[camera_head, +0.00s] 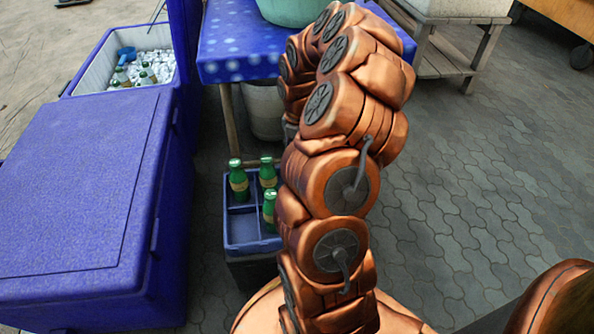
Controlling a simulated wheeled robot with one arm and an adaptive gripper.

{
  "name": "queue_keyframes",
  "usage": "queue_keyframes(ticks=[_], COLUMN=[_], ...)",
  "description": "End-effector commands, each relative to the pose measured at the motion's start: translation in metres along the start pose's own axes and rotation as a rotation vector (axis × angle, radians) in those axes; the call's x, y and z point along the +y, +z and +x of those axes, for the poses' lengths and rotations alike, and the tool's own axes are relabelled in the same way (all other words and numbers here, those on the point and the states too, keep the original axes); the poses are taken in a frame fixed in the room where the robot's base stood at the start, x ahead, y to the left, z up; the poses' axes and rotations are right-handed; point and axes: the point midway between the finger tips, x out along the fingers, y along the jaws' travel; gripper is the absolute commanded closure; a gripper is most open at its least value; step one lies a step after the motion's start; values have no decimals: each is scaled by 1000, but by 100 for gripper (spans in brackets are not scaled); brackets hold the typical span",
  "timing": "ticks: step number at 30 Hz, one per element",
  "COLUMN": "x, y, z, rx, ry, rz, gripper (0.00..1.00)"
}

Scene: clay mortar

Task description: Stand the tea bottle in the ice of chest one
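Three green bottles with tan labels stand upright in a divided blue crate (255,246): one at the left (238,182), one at the back (268,174) and one nearer the front (269,212). I cannot tell which, if any, is the tea bottle. An open blue chest (82,84) at the upper left holds white ice (155,62), with green bottles (146,76) in it. A blue chest (75,190) in the left foreground has its lid shut. No chest number is readable. My arm rises through the middle and bends over; my gripper is not visible.
A blue scoop (126,55) lies in the ice. A blue-covered table (236,45) bears a green basin (290,10), with a pale bucket (263,108) below. A wooden stand (450,55) is at the upper right. The paving (470,180) at right is clear.

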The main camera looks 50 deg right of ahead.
Motion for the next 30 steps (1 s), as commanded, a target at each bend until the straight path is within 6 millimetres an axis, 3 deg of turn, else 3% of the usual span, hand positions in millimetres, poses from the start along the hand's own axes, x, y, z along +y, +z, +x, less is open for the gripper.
queue_keyframes(ticks=[1,30], x=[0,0], y=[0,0], z=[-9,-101], rx=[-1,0], ry=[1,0], rz=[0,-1], gripper=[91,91])
